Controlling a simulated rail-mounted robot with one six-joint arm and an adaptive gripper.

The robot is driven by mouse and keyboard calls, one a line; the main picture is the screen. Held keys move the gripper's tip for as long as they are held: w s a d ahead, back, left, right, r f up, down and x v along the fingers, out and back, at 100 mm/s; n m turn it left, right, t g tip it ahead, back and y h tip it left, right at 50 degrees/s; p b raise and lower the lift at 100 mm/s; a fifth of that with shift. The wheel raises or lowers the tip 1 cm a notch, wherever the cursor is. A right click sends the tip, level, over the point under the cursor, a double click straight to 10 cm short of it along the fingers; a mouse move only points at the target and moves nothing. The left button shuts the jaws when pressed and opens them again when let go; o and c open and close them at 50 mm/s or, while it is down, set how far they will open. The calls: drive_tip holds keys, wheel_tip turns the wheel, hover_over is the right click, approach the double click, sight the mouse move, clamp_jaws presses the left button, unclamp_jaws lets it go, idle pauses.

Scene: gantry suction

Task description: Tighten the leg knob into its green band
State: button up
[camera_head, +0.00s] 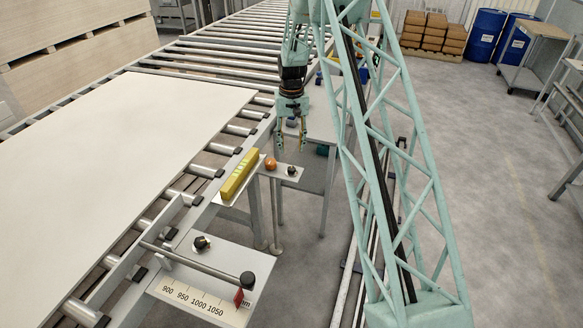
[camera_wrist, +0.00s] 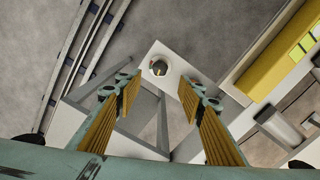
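A small round knob (camera_wrist: 158,66) with a dark rim, a pale top and an orange mark sits on a narrow white plate (camera_wrist: 176,62) in the wrist view. It appears to be the dark knob (camera_head: 292,170) at the plate's right end in the head view. A green band around it cannot be made out. My gripper (camera_head: 291,147) points down, behind and above this plate in the head view. In the wrist view my gripper (camera_wrist: 157,92) is open and empty, its yellow-padded fingers apart, with the knob beyond the gap and not touched.
An orange knob (camera_head: 270,162) shares the plate. A yellow box (camera_head: 239,174) with green-yellow windows lies beside the roller conveyor, which bears a large white board (camera_head: 130,150). Nearer stand another dark knob (camera_head: 202,243) and a scale (camera_head: 205,302). Open floor lies right.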

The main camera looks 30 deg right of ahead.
sight(291, 168)
wheel_tip(291, 168, down, 11)
drive_tip(key=shift+f+b, duration=0.2)
drive_tip(key=shift+b, duration=0.7)
drive_tip(key=shift+c, duration=0.7)
drive_tip(key=c, duration=0.7)
